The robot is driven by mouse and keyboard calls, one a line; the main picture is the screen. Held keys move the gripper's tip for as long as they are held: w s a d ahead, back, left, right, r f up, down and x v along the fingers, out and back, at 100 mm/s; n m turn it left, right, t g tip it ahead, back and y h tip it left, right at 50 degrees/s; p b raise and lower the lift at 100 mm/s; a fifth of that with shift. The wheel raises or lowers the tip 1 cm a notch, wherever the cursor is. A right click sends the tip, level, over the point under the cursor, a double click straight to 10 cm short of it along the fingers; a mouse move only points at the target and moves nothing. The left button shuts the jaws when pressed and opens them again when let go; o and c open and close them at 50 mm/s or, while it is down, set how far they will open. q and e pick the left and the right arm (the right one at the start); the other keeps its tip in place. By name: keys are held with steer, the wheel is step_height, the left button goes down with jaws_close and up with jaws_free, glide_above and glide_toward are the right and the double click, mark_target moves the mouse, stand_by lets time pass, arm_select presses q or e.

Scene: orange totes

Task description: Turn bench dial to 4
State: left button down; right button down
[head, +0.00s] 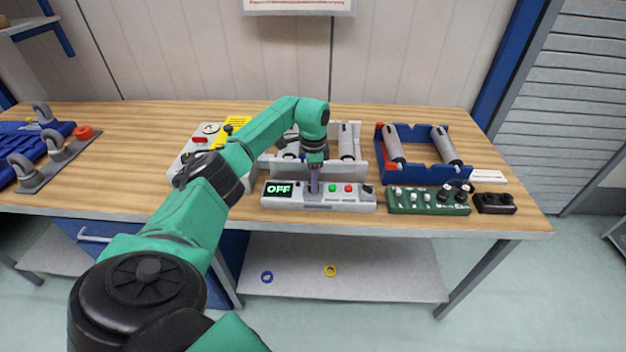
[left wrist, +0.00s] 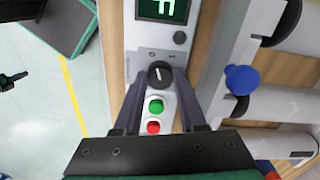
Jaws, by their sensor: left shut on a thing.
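The bench control panel (head: 345,203) is a light grey box near the front edge of the bench. Its display (head: 278,189) reads OFF in green; in the left wrist view only the end of the display (left wrist: 163,9) shows. The black dial (left wrist: 160,76) with a white pointer line sits between the display and the green button (left wrist: 156,106). In the head view the dial is hidden by my left gripper (head: 313,188), which points down at the panel. In the left wrist view my left gripper (left wrist: 161,78) is shut on the dial, one finger each side. My right gripper is not seen.
A green panel (head: 428,206) and a black box (head: 494,203) stand further right. A blue frame with rollers (head: 430,174) stands behind. Bare wood lies along the back.

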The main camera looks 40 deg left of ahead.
arm_select(q)
steer(key=m, duration=0.5)
steer(key=shift+r+p, duration=0.1)
steer(key=shift+p, duration=0.2)
steer(key=m, duration=0.5)
steer(key=shift+w+m, duration=0.1)
steer(key=shift+m, duration=0.3)
steer(key=m, duration=1.1)
steer(key=shift+m+b, duration=0.3)
steer(key=shift+m, duration=0.1)
steer(key=m, duration=0.5)
steer(key=m+b, duration=0.1)
steer(key=m, duration=0.5)
steer(key=shift+m, duration=0.4)
steer(key=m, duration=0.5)
steer(key=shift+b, duration=0.3)
steer(key=m, duration=0.6)
steer(key=shift+m, duration=0.3)
